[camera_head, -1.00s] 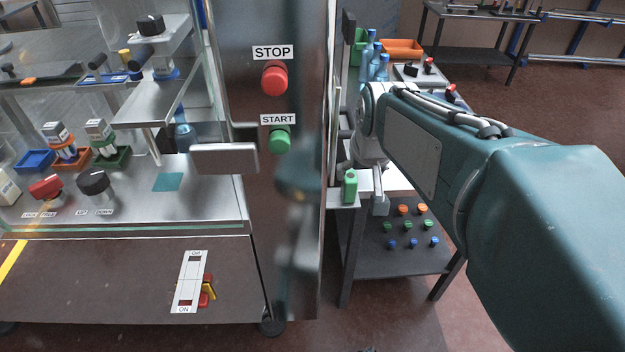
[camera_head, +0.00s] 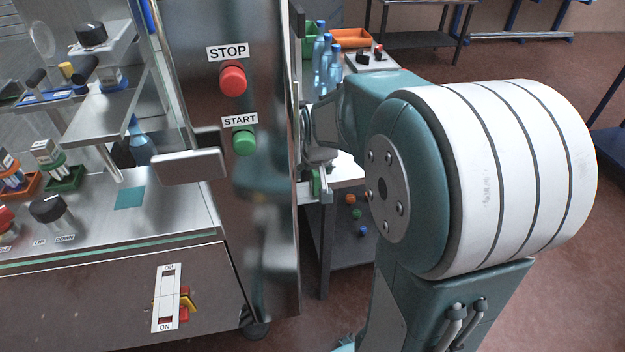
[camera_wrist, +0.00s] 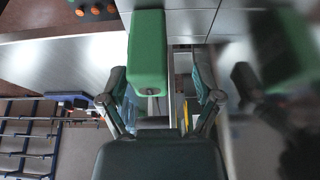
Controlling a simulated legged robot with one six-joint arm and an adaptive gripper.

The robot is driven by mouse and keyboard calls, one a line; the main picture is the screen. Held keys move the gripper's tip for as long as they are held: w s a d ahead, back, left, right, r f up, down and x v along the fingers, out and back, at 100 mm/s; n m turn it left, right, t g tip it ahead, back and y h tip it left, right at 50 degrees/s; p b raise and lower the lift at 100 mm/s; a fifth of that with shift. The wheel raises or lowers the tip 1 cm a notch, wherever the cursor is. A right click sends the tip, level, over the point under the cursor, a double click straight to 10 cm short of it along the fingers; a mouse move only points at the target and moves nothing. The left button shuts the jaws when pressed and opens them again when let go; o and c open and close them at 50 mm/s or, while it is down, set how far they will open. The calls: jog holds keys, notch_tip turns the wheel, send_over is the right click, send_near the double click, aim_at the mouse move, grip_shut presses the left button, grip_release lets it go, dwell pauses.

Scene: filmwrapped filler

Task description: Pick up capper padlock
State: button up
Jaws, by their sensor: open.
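A green block-shaped body (camera_wrist: 148,50), which looks like the padlock, shows in the wrist view. It lies ahead of my open gripper (camera_wrist: 160,92), with its near end between the two fingers in the picture. A small metal part shows at its near end. I cannot tell whether a finger touches it. In the head view the green body (camera_head: 316,183) is at the left edge of the small table beside the machine, partly hidden by my arm.
The shiny machine panel (camera_head: 268,220) stands close to the left of the table and mirrors the green body and gripper in the wrist view. Blue bottles (camera_head: 333,68) and an orange bin (camera_head: 350,38) stand behind. Coloured caps (camera_head: 356,214) sit on the lower shelf.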

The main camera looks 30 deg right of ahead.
jog(key=shift+w+d+f, duration=0.15)
jog(key=shift+d+f, duration=0.25)
jog(key=shift+f, duration=0.15)
jog(key=shift+d+f, duration=0.1)
jog(key=shift+d, duration=0.3)
jog(key=shift+a, duration=0.35)
jog(key=c, duration=1)
jog(key=shift+a, duration=0.15)
grip_shut()
jog(key=shift+d, duration=0.2)
